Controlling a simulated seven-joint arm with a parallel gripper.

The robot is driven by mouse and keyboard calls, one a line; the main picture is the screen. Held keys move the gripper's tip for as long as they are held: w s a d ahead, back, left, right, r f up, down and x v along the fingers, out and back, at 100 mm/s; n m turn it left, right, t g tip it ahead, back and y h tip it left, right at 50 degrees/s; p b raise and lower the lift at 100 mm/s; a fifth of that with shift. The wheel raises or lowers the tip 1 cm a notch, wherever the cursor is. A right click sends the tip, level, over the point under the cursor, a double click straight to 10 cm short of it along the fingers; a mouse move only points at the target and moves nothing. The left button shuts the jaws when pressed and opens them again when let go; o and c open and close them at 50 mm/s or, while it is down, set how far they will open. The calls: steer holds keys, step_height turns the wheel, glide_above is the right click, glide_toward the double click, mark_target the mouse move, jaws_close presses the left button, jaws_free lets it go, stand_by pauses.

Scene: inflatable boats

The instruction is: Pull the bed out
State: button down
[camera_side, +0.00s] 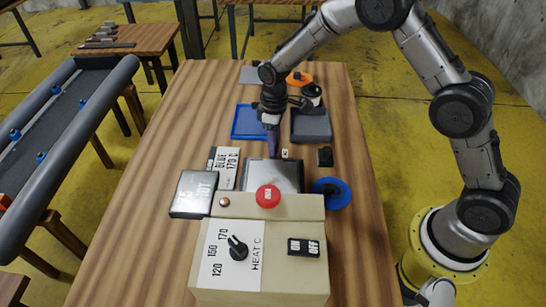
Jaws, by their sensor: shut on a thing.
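The beige heat press (258,270) stands at the near end of the table, with a dial, an ON/OFF switch and a red button. Its grey metal bed (272,177) shows beyond the far side of the press, flat and partly out; its near part is hidden by the press. My gripper (271,148) points down at the far edge of the bed. It appears shut on the bed there, but the fingers are small and dark, so the exact grip is hard to see.
Beyond are a blue tray (247,122), a grey tray (311,125) and an orange item (299,79). The table's left side is clear.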

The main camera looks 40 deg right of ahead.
steer(key=shift+w+d+r, duration=0.1)
steer(key=shift+w+d, duration=0.5)
steer(key=shift+w, duration=0.1)
steer(key=c, duration=0.8)
jaws_free()
steer(key=shift+d, duration=0.1)
step_height(320, 180, up, 14)
steer(key=shift+s+f, duration=0.1)
